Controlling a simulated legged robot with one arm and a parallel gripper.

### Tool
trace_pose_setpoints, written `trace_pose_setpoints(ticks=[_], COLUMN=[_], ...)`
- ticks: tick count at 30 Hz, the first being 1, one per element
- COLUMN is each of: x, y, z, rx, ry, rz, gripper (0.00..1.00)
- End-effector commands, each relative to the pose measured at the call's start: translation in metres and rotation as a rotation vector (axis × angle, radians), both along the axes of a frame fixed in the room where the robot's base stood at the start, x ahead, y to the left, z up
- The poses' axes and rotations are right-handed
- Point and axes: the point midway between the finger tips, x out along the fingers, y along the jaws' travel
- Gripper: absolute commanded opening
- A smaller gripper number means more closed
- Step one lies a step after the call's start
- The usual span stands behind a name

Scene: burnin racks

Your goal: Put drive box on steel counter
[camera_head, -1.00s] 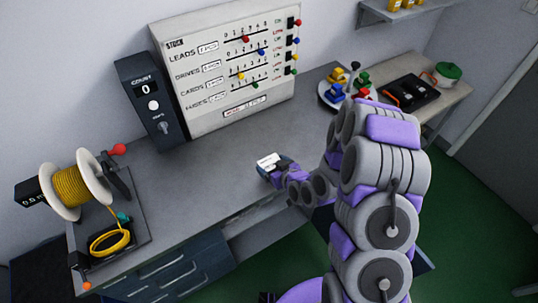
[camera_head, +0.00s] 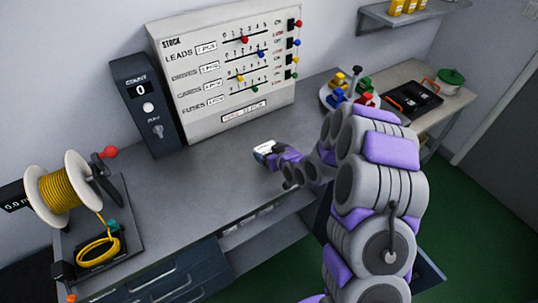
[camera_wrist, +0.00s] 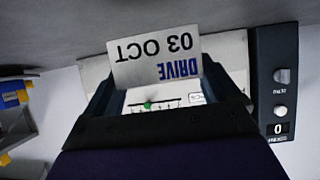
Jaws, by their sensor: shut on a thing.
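The drive box shows in the wrist view as a pale label face (camera_wrist: 158,60) reading "DRIVE 03 OCT", upside down, between the jaws. In the head view the drive box (camera_head: 264,148) is a small white and dark block at the tip of my arm. My gripper (camera_head: 272,152) is shut on it, over the grey steel counter (camera_head: 215,185). It also shows in the wrist view (camera_wrist: 160,95). I cannot tell whether the box touches the counter top.
The stock board (camera_head: 225,65) and the dark count box (camera_head: 147,105) stand along the wall. A yellow cable spool (camera_head: 65,190) is at the left. A round tray with coloured pieces (camera_head: 345,98) and a side table (camera_head: 455,98) are at the right. The counter's middle is clear.

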Motion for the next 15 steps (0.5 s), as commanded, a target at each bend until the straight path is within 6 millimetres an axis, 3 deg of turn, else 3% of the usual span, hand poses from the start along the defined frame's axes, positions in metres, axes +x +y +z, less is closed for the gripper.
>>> trace_pose_setpoints(ticks=[3,8,15], x=[0.013,0.018,0.019], y=[0.003,0.004,0.004], z=[-0.002,-0.004,-0.033], rx=[0.001,0.0,0.0], ry=[-0.001,0.002,0.001], rz=[-0.001,0.0,0.0], gripper=[0.54,0.54,0.54])
